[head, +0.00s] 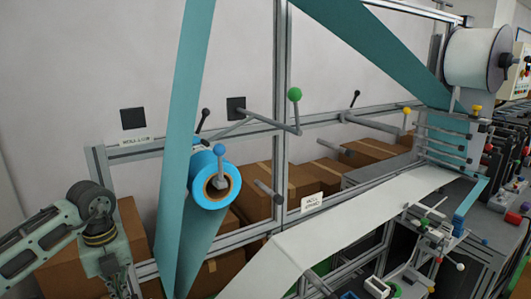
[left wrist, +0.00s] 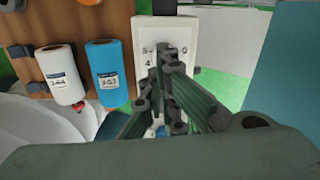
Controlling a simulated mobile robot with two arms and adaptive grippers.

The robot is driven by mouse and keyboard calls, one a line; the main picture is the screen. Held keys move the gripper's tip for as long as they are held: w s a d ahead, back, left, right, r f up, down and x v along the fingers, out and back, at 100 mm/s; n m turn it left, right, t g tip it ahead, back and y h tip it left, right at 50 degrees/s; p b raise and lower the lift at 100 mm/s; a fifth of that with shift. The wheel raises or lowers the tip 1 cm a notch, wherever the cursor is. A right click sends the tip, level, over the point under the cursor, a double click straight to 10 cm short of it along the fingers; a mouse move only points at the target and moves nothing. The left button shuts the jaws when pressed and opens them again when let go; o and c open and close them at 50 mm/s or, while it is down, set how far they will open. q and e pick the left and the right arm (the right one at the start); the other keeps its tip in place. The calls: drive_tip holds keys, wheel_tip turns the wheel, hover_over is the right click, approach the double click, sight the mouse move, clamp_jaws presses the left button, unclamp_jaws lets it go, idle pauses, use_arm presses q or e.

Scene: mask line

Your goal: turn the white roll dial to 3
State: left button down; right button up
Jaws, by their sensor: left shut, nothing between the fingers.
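A white dial plate (left wrist: 165,27) with printed digits, 5, 4 and 0 among them, stands in front of my left gripper (left wrist: 162,88) in the left wrist view. My left gripper is shut and empty, with its fingertips over the plate's middle. The fingers cover the dial's knob and pointer, so I cannot tell its setting or whether they touch it. In the head view my left arm (head: 92,215) reaches in at the lower left; its fingertips are not clear there. My right gripper is not in view.
Left of the plate, a small white roll (left wrist: 60,75) and a blue roll (left wrist: 108,73) hang on a brown board (left wrist: 95,20). In the head view a large blue roll (head: 205,165), a teal web (head: 188,70) and a metal frame (head: 281,80) stand near my arm. Cardboard boxes (head: 255,190) lie behind.

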use_arm(q)
drive_tip(key=a+f+n+b, duration=0.1)
drive_tip(key=f+n+b, duration=0.1)
drive_tip(key=n, duration=0.1)
drive_tip(key=f+n+b, duration=0.1)
drive_tip(key=f+n, duration=0.1)
drive_tip(key=n, duration=0.2)
drive_tip(key=a+f+n+b, duration=0.1)
drive_tip(key=f+n+b, duration=0.1)
drive_tip(key=n, duration=0.1)
drive_tip(key=shift+s+a+f+n+b, duration=0.2)
drive_tip(key=shift+a+n+b, duration=0.1)
drive_tip(key=shift+n, duration=0.1)
drive_tip(key=shift+s+f, duration=0.15)
drive_tip(key=shift+d+f, duration=0.1)
drive_tip(key=shift+f, duration=0.05)
drive_tip(key=shift+d, duration=0.25)
idle(0.6)
drive_tip(key=shift+w+p, duration=0.35)
drive_tip(key=shift+p, duration=0.15)
drive_tip(key=shift+w+d+f, duration=0.1)
drive_tip(key=shift+w, duration=0.1)
drive_tip(key=shift+w+a, duration=0.1)
drive_tip(key=shift+a, duration=0.2)
